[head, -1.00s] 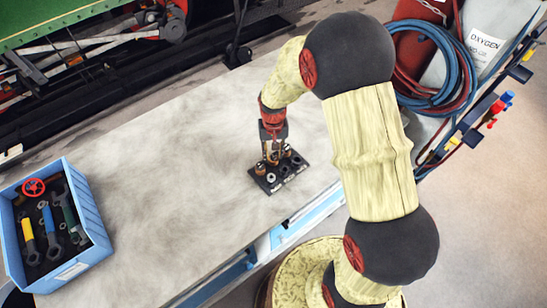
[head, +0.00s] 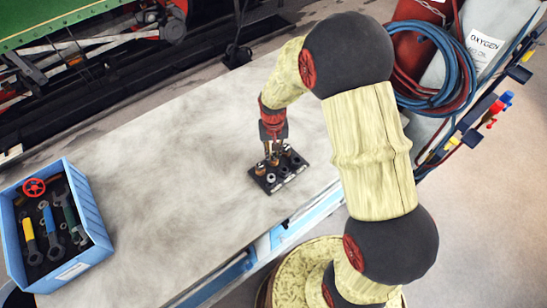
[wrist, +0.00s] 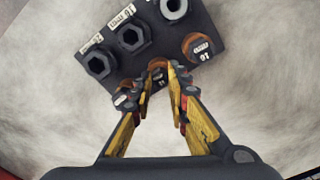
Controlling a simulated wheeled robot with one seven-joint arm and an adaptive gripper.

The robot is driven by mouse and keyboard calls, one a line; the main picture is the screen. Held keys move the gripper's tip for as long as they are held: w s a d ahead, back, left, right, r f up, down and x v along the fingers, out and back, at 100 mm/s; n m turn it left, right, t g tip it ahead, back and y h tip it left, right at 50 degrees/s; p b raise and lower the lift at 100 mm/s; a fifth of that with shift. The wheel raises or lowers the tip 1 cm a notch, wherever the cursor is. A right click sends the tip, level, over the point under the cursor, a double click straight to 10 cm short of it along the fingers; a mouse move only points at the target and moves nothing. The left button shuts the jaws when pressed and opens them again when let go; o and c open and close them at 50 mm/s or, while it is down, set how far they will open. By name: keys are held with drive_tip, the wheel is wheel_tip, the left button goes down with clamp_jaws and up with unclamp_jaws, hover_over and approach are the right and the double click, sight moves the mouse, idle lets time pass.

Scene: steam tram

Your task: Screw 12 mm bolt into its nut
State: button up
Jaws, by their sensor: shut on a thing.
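A black block (wrist: 119,61) lies on the bench top. It also shows in the head view (head: 268,186). In the wrist view it has a row of hex nuts, among them one at the left (wrist: 100,64) and one in the middle (wrist: 132,38), with small white size labels. Along its nearer side are bolts in copper-coloured seats; the one at the right (wrist: 202,48) is marked 16. My gripper (wrist: 157,80) points down over this nearer side, shut on a bolt (wrist: 158,73) between its fingertips. Its size mark is not readable, and the fingers partly hide it.
A blue crate (head: 95,250) of tools and a red handwheel stands at the left of the pale bench (head: 165,165). The bench between crate and block is clear. A rack with gas cylinders and coiled hoses (head: 440,85) stands at the right. The green tram (head: 60,25) is behind.

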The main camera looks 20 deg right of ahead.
sight(273, 156)
clamp_jaws()
drive_tip(key=shift+r, duration=0.25)
drive_tip(key=shift+r+p, duration=0.35)
drive_tip(key=shift+p, duration=0.1)
drive_tip(key=shift+r+p, duration=0.4)
drive_tip(key=shift+r, duration=0.15)
drive_tip(key=shift+r+p, duration=1.65)
drive_tip(key=shift+r, duration=0.75)
